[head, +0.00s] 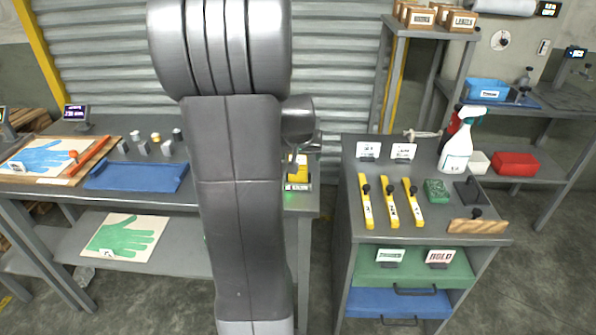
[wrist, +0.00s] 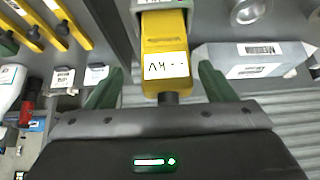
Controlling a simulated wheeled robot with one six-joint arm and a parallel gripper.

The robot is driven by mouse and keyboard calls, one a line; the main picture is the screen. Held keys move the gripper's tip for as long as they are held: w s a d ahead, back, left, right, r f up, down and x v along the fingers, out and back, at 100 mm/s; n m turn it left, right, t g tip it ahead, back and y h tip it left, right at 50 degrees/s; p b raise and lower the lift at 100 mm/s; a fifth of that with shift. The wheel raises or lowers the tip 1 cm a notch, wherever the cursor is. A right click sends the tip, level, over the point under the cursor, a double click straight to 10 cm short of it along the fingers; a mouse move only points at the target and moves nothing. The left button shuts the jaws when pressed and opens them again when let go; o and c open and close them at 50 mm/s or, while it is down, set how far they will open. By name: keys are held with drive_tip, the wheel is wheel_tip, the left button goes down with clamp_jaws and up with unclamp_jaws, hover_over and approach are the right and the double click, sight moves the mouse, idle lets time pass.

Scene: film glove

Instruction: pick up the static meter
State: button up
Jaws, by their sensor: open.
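A yellow block-shaped device with a white label, which I take to be the static meter (wrist: 165,45), is in the upper middle of the wrist view. Its lower end, with a dark round knob, lies between the two green fingers of my gripper (wrist: 161,72). The fingers are spread, with a gap on each side of the device. In the head view the yellow device (head: 298,168) shows at the right end of the left bench, partly hidden by my arm.
The left bench has a blue tray (head: 137,177) and several small pots. A grey box with a label (wrist: 255,60) lies close to the right finger. The right cabinet (head: 415,231) carries yellow bars with knobs (head: 391,203), cards and a spray bottle (head: 457,150).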

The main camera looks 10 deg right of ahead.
drive_tip(key=shift+a+p+x, duration=0.2)
drive_tip(key=shift+x, duration=1)
drive_tip(key=shift+a+p+x, duration=0.15)
drive_tip(key=shift+x, duration=1)
